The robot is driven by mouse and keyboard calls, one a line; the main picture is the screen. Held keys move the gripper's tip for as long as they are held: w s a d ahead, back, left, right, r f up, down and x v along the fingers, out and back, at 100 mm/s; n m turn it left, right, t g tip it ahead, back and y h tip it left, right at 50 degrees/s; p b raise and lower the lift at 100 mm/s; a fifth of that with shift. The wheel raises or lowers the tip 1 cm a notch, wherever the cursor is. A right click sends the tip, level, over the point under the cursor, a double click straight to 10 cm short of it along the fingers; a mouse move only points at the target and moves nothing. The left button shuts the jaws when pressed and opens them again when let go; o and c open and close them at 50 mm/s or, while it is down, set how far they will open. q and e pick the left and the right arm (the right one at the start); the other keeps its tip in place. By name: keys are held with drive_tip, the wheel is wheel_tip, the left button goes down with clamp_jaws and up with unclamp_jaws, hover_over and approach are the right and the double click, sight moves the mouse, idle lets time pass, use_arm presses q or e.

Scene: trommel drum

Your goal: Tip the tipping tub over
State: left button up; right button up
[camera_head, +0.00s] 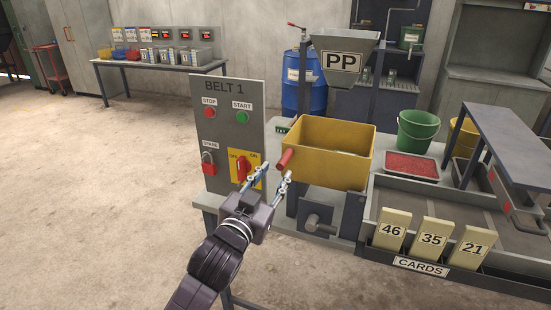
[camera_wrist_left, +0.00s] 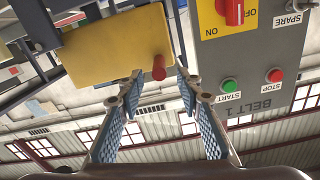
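The yellow tipping tub (camera_head: 335,152) is upright on a grey stand at the near side of the bench, with its opening facing up. A red handle (camera_head: 285,158) sticks out from its left end. My left gripper (camera_head: 272,174) is open and empty just short of this handle, its two fingers spread. In the left wrist view the tub (camera_wrist_left: 110,48) fills the upper left. The red handle (camera_wrist_left: 159,68) shows between and just beyond the open fingertips (camera_wrist_left: 160,82), and I see no contact. My right gripper is in neither view.
A grey BELT 1 panel (camera_head: 222,128) with buttons and a red rotary switch stands close left of my gripper. Number cards (camera_head: 433,240), a red-filled tray (camera_head: 411,166) and a green bucket (camera_head: 417,130) lie to the right. The floor at left is clear.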

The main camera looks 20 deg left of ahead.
sight(284, 161)
use_arm(q)
drive_tip(key=w+p, duration=0.1)
drive_tip(key=w, duration=0.6)
drive_tip(key=shift+w+d, duration=0.2)
drive_tip(key=shift+c, duration=0.2)
clamp_jaws()
